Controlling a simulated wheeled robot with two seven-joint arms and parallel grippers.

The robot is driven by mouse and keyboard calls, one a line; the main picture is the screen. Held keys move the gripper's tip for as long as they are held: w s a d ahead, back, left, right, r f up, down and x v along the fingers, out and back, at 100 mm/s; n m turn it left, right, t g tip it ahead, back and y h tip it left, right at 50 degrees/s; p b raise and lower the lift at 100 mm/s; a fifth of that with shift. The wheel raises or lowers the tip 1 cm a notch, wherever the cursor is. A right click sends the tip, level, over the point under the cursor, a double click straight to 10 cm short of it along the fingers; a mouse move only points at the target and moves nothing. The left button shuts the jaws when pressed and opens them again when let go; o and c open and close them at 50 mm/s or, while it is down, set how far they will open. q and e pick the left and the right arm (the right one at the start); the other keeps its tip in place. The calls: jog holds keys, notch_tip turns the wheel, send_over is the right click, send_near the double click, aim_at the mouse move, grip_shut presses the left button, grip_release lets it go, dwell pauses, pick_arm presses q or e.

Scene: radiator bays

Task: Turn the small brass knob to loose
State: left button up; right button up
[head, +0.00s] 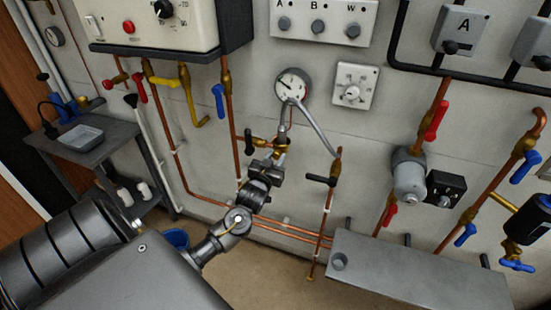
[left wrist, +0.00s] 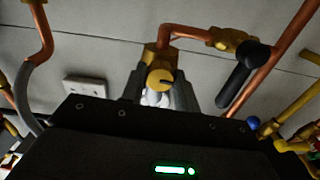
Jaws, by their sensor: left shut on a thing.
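The small brass knob (left wrist: 160,82) shows in the left wrist view, at the end of a brass fitting on a copper pipe. It is a round brass piece with a dark mark at its edge. My left gripper (left wrist: 160,93) is shut on it, with one grey finger on each side. In the head view my left gripper (head: 274,160) reaches up to the brass fitting (head: 282,145) below the round gauge (head: 292,86). The knob itself is mostly hidden there by the gripper. My right gripper is not in view.
A black lever handle (left wrist: 243,76) sits close right of the knob in the left wrist view. A grey hose (head: 318,128) curves down just right of my gripper. Another black-handled valve (head: 320,180) stands right.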

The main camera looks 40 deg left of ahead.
pick_arm(q)
jog(key=shift+n, duration=0.4)
jog(key=o, duration=1)
jog(key=shift+b+v, duration=1.5)
jog(key=shift+v, duration=3.9)
